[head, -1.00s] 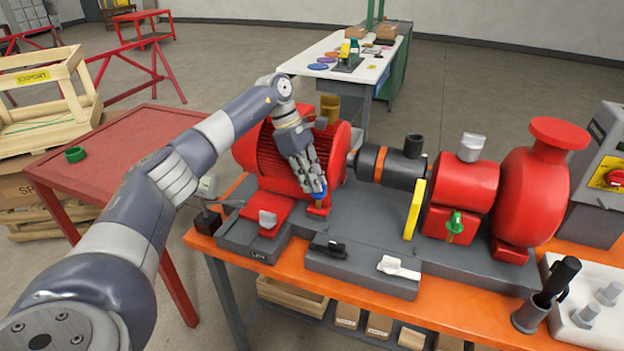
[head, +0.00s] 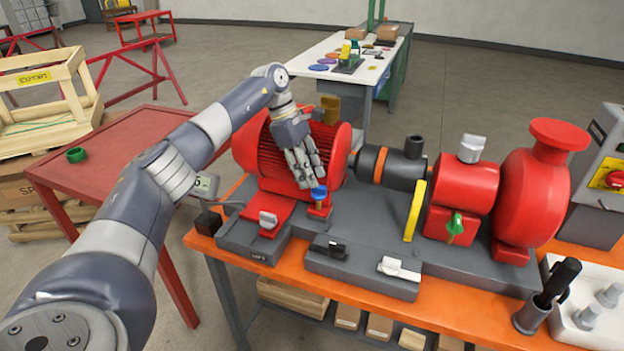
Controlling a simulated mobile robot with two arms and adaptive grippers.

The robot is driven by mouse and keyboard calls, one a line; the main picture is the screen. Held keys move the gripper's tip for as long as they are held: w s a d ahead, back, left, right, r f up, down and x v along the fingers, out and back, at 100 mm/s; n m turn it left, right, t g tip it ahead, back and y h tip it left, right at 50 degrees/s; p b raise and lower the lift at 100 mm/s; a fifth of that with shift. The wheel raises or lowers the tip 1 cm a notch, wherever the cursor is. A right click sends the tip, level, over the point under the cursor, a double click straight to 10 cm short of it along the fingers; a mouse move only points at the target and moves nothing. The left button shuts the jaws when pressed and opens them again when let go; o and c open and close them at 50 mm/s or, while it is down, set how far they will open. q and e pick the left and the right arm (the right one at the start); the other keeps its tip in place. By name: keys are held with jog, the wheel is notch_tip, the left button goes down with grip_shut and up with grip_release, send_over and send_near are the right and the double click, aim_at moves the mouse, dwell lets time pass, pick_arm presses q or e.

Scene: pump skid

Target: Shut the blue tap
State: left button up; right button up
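The blue tap (head: 319,193) sits on a small red block at the front foot of the red finned motor, on the grey skid. Its blue handle shows just below my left fingertips; I cannot tell which way it is turned. My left gripper (head: 312,180) is above it, pointing down, with its fingers spread and nothing seen between them. The fingertips look just clear of the handle, though contact at the nearest tip is hard to judge. My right gripper is not in view.
A dark holder (head: 531,316) stands at the right. The red motor (head: 330,150) is close behind my gripper.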

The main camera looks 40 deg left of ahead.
pick_arm(q)
jog(key=v, duration=0.6)
jog(key=shift+s, duration=0.15)
jog(key=shift+s+f, duration=0.1)
dwell(0.3)
